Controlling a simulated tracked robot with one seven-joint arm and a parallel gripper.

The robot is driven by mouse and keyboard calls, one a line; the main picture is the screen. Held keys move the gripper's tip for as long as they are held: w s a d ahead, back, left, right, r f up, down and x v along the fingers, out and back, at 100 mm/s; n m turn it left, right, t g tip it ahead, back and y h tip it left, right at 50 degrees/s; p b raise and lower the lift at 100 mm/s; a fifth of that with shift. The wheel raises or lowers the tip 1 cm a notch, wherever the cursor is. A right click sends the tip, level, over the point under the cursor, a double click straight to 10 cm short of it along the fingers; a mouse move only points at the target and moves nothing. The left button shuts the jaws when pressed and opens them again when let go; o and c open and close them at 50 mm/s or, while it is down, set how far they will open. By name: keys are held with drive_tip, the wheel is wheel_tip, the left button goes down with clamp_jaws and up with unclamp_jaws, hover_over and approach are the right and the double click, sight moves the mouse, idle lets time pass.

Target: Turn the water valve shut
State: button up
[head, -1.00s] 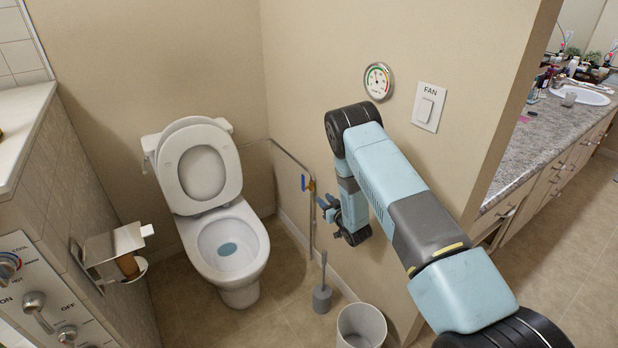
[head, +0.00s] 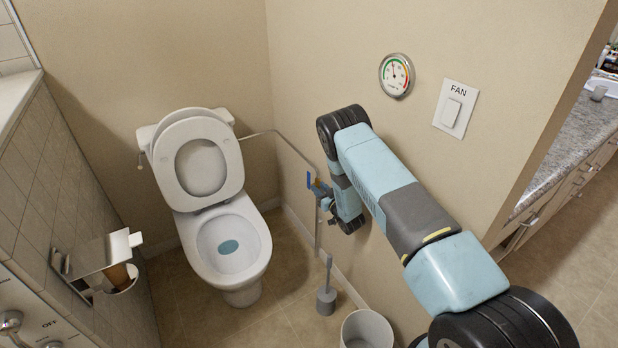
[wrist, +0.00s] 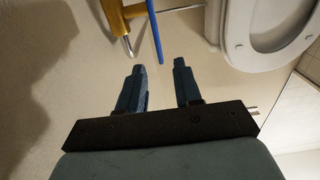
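The water valve has a brass body (wrist: 115,16) and a long blue lever handle (wrist: 155,32). In the head view the blue handle (head: 309,180) stands roughly upright, beside the thin pipe on the right wall. In the wrist view the handle's near end lies just ahead of my gripper (wrist: 159,66), in line with the space between its two fingers. My gripper is open with nothing between the fingers. In the head view my gripper (head: 324,193) is right beside the valve and partly covers it; contact cannot be told.
The toilet (head: 229,245) stands left of the valve, and its bowl (wrist: 268,35) shows in the wrist view. A toilet brush (head: 326,300) and a bin (head: 366,330) stand on the floor below. A gauge (head: 396,75) and fan switch (head: 455,108) are on the wall above.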

sight(309, 185)
drive_tip(key=x, duration=0.9)
drive_tip(key=shift+w, duration=0.2)
clamp_jaws()
idle(0.3)
